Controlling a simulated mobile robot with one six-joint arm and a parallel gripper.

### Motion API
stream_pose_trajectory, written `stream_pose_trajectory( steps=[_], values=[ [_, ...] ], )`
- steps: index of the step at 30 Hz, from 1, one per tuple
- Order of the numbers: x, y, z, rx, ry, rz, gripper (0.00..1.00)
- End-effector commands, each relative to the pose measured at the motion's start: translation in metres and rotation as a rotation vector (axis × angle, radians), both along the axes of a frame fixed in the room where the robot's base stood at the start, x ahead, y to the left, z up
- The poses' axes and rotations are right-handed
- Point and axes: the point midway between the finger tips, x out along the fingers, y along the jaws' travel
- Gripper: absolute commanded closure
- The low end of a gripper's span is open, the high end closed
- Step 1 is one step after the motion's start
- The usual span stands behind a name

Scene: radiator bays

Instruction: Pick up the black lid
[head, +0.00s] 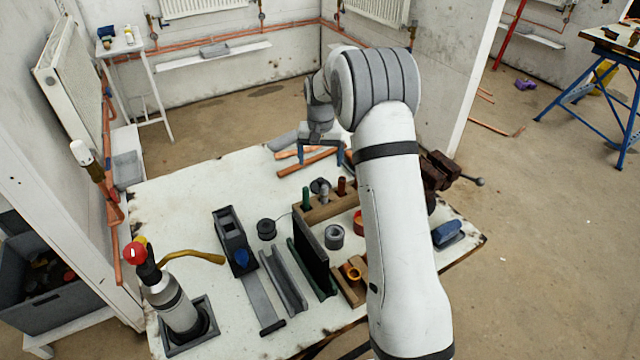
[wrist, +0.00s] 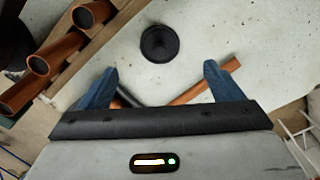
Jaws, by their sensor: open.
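The black lid (wrist: 160,43) is a round, dark disc with a raised ring, lying flat on the pale bench top in the wrist view. It sits beyond my gripper's fingertips, near the middle between them, with nothing touching it. In the head view my gripper (head: 320,158) points down over the far part of the bench.
Copper pipes (head: 308,162) lie near my gripper; one pipe (wrist: 205,82) passes behind the fingers. A wooden rack (wrist: 75,52) with copper tubes is left in the wrist view. The bench's far left (head: 195,185) is clear.

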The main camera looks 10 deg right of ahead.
Motion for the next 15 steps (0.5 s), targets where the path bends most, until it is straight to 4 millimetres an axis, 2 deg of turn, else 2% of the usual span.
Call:
stream_pose_trajectory(
  steps=[4, 15],
  values=[
    [0.010, 0.000, -0.016, 0.000, 0.009, -0.010, 0.14],
    [0.006, -0.002, -0.058, 0.000, 0.012, -0.012, 0.14]
  ],
)
